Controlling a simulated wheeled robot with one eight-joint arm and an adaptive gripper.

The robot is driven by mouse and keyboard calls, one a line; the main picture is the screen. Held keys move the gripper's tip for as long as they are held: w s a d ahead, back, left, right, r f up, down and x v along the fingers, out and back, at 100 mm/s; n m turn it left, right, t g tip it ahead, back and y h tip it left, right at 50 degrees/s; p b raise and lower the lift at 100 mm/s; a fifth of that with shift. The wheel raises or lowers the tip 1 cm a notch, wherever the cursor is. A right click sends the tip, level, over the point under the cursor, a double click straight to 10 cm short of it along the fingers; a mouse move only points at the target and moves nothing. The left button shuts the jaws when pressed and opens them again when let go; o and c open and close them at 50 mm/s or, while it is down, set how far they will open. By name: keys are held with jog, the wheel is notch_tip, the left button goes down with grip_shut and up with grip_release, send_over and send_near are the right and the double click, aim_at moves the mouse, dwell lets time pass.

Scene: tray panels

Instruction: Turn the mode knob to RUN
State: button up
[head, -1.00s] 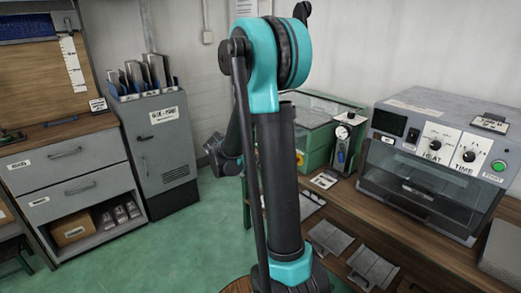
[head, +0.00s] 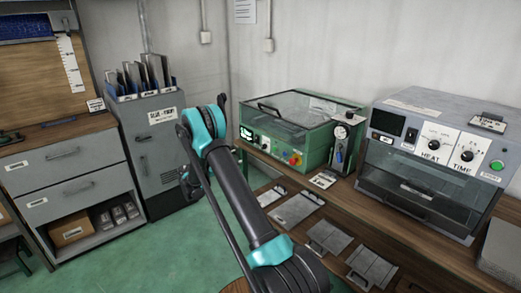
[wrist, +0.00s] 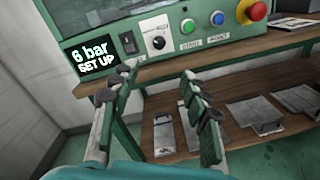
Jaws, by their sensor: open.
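The mode knob (wrist: 158,42) is a small black knob on a white plate on the green machine's front panel, seen in the wrist view. Its setting marks are too small to read. A display (wrist: 94,55) left of it reads "6 bar SET UP". The green machine (head: 330,125) stands on the bench in the head view. My gripper (wrist: 158,85) is open and empty in the wrist view, its fingers apart below the knob and not touching it. In the head view my arm hides most of the gripper.
Right of the knob are a green button (wrist: 187,26), a blue button (wrist: 217,19) and a red stop button (wrist: 257,10). A black switch (wrist: 128,42) is left of it. Flat panels lie on the wooden shelf below (wrist: 160,110). A grey oven (head: 440,150) stands right.

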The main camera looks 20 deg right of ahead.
aim_at(263, 147)
jog(key=x, duration=1.7)
jog(key=shift+w, duration=0.2)
grip_shut()
